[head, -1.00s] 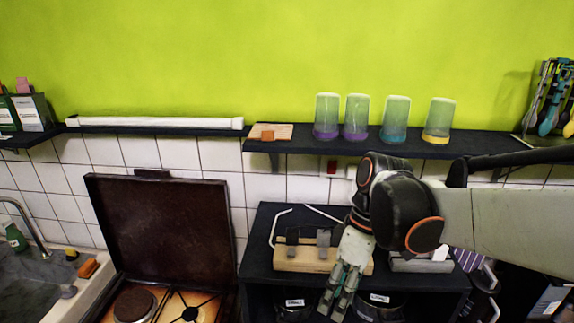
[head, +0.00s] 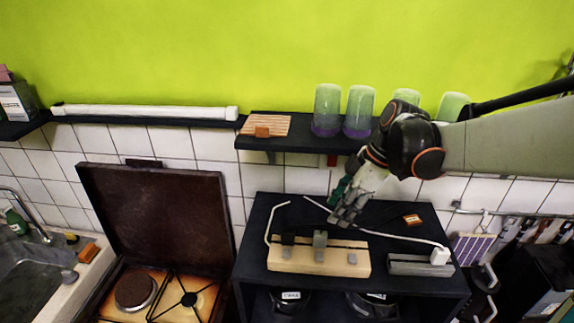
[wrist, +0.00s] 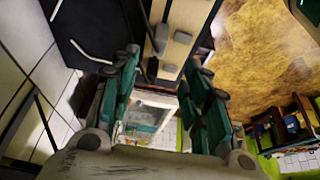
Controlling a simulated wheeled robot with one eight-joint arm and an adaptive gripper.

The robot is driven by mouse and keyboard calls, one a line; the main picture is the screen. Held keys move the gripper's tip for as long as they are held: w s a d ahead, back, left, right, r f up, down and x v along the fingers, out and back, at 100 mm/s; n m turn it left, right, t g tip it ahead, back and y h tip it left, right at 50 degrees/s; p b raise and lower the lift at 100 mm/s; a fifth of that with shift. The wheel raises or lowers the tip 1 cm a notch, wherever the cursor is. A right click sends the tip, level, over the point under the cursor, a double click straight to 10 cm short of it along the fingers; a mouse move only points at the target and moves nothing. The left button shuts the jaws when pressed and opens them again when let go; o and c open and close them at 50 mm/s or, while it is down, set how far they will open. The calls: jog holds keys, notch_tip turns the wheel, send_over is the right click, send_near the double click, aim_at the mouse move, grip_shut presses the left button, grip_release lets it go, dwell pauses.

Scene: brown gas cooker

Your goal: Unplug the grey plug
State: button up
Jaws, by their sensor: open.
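A grey plug (head: 320,240) stands upright in a pale wooden socket block (head: 345,262) on the black shelf unit. In the wrist view the open fingers (wrist: 165,72) frame the near edge of the shelf area. The wooden block (wrist: 178,45) shows beyond them, with a grey plug (wrist: 160,38) on it.
A grey block (head: 412,266) with a white plug (head: 440,256) stands right of the wooden block. White cables cross the shelf top (head: 395,215). Above is a wall shelf (head: 280,145) with green cups (head: 327,108). A gas cooker with raised brown lid (head: 160,215) is at left.

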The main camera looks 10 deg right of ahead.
aim_at(321, 233)
jog(key=b+x, duration=0.6)
jog(key=x, duration=0.5)
jog(key=shift+w+f, duration=0.1)
jog(key=shift+f, duration=0.05)
jog(key=shift+c, duration=0.4)
grip_shut()
